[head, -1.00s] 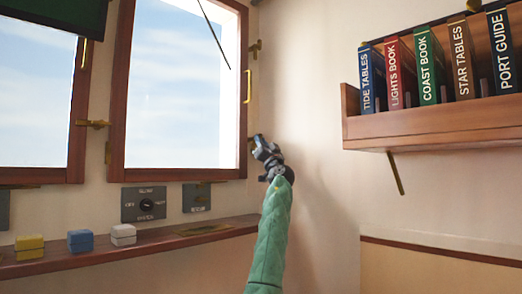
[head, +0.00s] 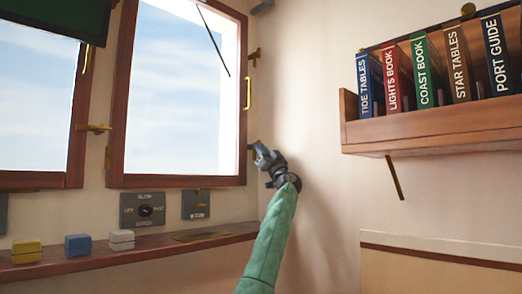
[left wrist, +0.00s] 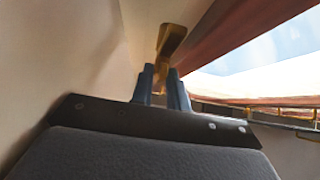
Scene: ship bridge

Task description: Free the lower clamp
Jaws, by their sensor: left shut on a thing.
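The lower clamp (left wrist: 172,42) is a brass piece at the right side of the window frame, low down, and fills the top middle of the left wrist view. In the head view, my left gripper (head: 261,150) is at the lower right corner of the window and mostly hides this clamp. In the left wrist view, the blue fingers of my left gripper (left wrist: 165,88) are shut on the lower part of the clamp. The upper clamp (head: 254,57) is higher on the same side of the window (head: 180,90). My right gripper is not in view.
A ledge (head: 120,255) under the window carries yellow, blue and white blocks. A control panel (head: 142,210) is above the ledge.

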